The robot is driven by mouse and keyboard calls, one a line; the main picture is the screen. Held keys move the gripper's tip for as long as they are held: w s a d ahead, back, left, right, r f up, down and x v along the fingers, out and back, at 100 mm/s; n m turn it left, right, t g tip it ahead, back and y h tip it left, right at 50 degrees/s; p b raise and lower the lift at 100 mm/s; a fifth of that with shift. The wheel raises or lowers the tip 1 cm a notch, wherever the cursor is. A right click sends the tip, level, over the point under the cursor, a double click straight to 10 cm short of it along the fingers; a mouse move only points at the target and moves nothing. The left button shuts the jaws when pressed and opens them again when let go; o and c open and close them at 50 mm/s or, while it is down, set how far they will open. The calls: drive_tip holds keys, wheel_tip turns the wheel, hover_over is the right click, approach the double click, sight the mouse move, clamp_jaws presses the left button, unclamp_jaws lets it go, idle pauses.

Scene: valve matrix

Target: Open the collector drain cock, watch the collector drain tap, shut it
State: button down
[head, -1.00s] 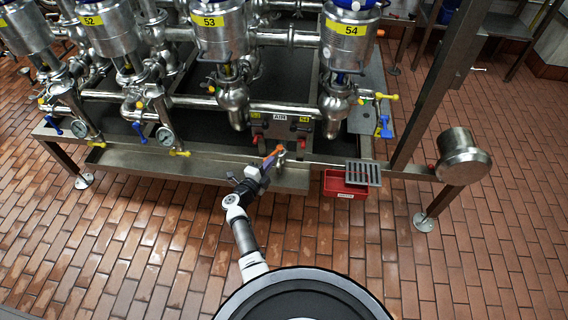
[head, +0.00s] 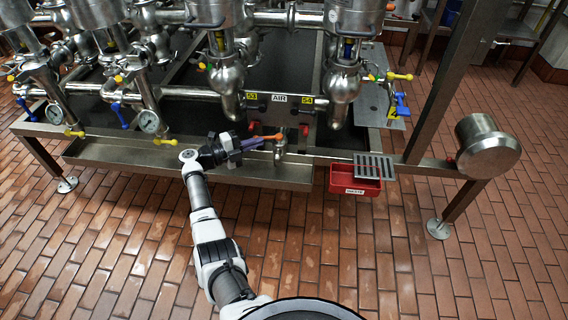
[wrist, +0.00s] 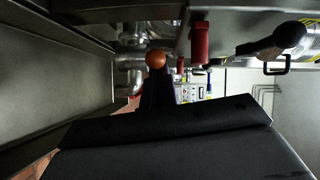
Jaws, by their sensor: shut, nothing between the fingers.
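The collector drain cock is a small metal tap (head: 280,152) on the front rail of the frame, above the long steel trough (head: 200,164). In the wrist view the handle's orange round end (wrist: 155,59) shows just beyond the dark fingers (wrist: 157,88). The tap outlet is small, and I cannot make out any flow.
Above stands an AIR panel (head: 279,98) with red handles (head: 251,126); one red handle (wrist: 199,42) hangs close in the wrist view. A grate (head: 375,167) and a red labelled bin (head: 355,181) are to the right. The brick floor in front is open.

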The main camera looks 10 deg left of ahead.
drive_tip(key=shift+w+a+r+b, duration=0.2)
drive_tip(key=shift+w+b, duration=0.3)
drive_tip(key=shift+b, duration=0.35)
drive_tip(key=shift+w+a+r+b, duration=0.1)
drive_tip(key=shift+w+a+b, duration=0.3)
drive_tip(key=shift+b, duration=0.45)
drive_tip(key=shift+w+d+r, duration=0.1)
drive_tip(key=shift+w, duration=0.05)
drive_tip(key=v, duration=0.7)
drive_tip(key=shift+s+f, duration=0.35)
drive_tip(key=shift+s, duration=0.15)
